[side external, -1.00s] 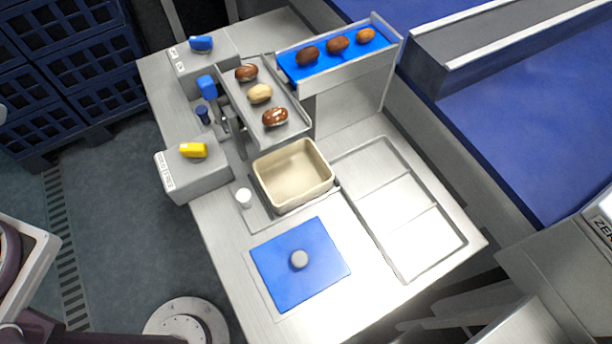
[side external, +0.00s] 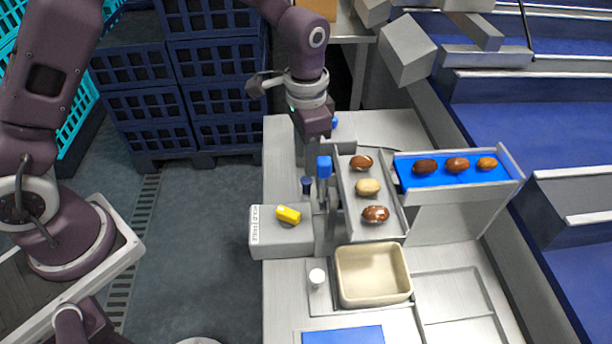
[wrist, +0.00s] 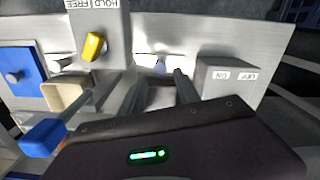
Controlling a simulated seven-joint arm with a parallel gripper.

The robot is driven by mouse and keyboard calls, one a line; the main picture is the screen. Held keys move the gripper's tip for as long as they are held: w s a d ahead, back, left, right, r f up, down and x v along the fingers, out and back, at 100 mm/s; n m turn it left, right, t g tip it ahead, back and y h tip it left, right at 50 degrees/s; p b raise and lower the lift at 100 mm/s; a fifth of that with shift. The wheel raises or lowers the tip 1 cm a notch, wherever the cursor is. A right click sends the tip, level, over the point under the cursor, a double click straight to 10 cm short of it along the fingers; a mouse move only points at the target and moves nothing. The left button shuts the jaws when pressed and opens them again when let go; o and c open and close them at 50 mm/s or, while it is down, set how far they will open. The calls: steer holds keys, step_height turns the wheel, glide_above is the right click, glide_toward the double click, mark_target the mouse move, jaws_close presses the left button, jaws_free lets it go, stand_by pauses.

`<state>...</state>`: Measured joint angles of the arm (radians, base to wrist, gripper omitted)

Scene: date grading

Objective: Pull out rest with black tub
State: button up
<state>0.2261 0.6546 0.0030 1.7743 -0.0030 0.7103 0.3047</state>
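A cream tub (side external: 378,300) stands on the steel bench in front of the grey date tray; it shows in part in the wrist view (wrist: 68,92). I see no black tub, and cannot tell which part is the rest. My gripper (side external: 314,148) points down over the back of the bench, behind an upright blue handle (side external: 324,167). In the wrist view my gripper's two fingers (wrist: 165,82) look apart, with nothing seen held. A small dark blue knob (wrist: 160,66) shows beyond them. The blue handle is at the lower left there (wrist: 42,136).
The grey tray (side external: 393,233) holds three dates; a blue strip (side external: 440,178) beside it holds three more. A grey box with a yellow knob (side external: 288,215), a white peg (side external: 317,278) and a blue plate (side external: 345,336) are nearby. The compartments (side external: 450,290) at right are empty.

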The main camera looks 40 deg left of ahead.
mark_target(305, 180)
step_height(305, 180, down, 7)
steer(key=shift+r, duration=0.1)
jaws_close()
steer(key=shift+a, duration=0.1)
stand_by(1.4)
